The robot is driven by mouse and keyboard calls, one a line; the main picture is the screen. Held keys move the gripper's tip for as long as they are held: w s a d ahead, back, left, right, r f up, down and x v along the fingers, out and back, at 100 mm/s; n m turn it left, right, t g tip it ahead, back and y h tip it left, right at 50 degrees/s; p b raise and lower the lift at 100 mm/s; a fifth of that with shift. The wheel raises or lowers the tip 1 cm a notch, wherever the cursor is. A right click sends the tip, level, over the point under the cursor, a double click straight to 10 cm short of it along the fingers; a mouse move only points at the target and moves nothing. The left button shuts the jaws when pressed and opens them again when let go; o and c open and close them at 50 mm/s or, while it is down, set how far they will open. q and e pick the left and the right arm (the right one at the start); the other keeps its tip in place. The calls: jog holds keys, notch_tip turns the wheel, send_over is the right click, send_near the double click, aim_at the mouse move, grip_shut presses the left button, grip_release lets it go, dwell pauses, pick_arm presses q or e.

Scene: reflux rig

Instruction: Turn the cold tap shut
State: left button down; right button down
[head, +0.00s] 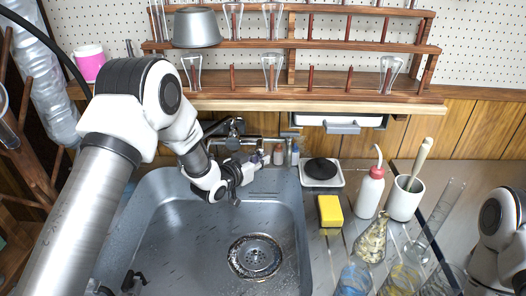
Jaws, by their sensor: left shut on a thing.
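My left gripper (256,160) reaches over the back rim of the sink to the metal tap fittings (246,141) behind it. It is shut on a small tap handle there, which I take to be the cold tap; the fingers hide most of it. The handle's angle cannot be made out. My right arm shows at the right edge, with its gripper out of view.
The steel sink (170,235) has a round drain (255,257) and looks empty of vessels. A wooden shelf (300,98) overhangs the back.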

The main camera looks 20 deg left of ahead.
pick_arm(q)
jog(key=shift+a, duration=0.1)
jog(key=c, duration=1.2)
grip_release()
jog(key=shift+o, duration=0.2)
jog(key=v, duration=1.2)
jog(key=shift+r, duration=0.1)
